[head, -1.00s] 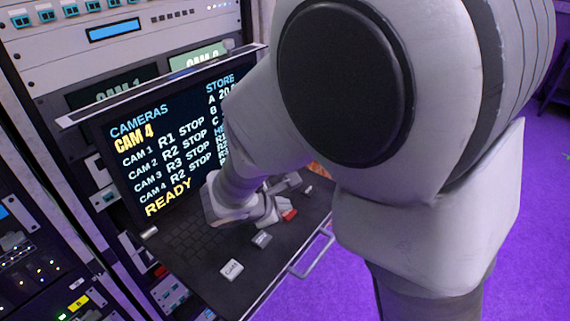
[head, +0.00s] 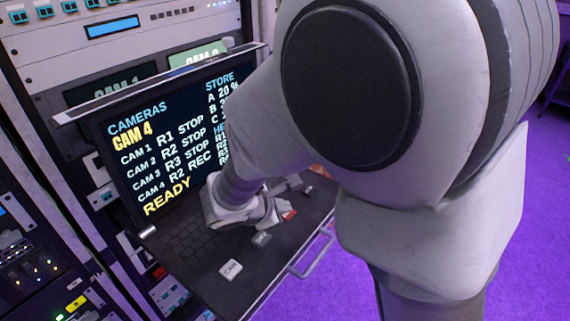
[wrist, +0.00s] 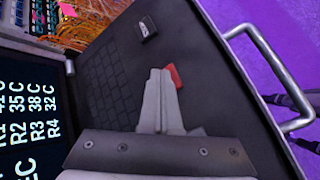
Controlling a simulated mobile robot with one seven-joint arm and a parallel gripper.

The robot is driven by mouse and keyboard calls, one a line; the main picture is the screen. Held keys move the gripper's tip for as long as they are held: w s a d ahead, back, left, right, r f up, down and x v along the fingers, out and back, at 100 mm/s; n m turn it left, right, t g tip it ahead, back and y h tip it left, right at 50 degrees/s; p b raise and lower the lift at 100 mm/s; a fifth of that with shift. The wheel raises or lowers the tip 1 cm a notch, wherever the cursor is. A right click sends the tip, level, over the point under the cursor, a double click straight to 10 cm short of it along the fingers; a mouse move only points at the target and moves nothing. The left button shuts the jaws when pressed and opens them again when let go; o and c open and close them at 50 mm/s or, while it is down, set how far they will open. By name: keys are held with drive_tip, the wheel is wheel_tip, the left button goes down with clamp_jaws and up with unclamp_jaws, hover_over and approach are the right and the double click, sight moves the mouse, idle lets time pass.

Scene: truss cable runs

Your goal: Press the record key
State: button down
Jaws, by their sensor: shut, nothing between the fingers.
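The red key (head: 289,214) is on the black keyboard drawer (head: 205,262), right beside my gripper (head: 272,214) in the head view. In the wrist view the red key (wrist: 174,76) shows at the tips of my gripper (wrist: 160,73), partly covered by them. The fingers are shut and empty and point down at the drawer. I cannot tell whether the tips touch the key. The screen (head: 165,150) above the drawer reads CAM 4 R2 REC, with the other listed cameras at STOP and READY below.
A white CAM key (head: 231,269) and a grey key (head: 261,238) sit nearer the front of the drawer. A metal handle (wrist: 262,68) runs along the drawer's outer edge. Rack equipment (head: 95,25) stands behind and left. Purple floor (head: 320,292) is open to the right.

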sight(284, 216)
drive_tip(key=shift+r+p, duration=0.55)
drive_tip(key=shift+r, duration=0.25)
wheel_tip(284, 216, up, 5)
drive_tip(key=p, duration=0.4)
drive_tip(key=shift+r, duration=0.1)
idle(1.6)
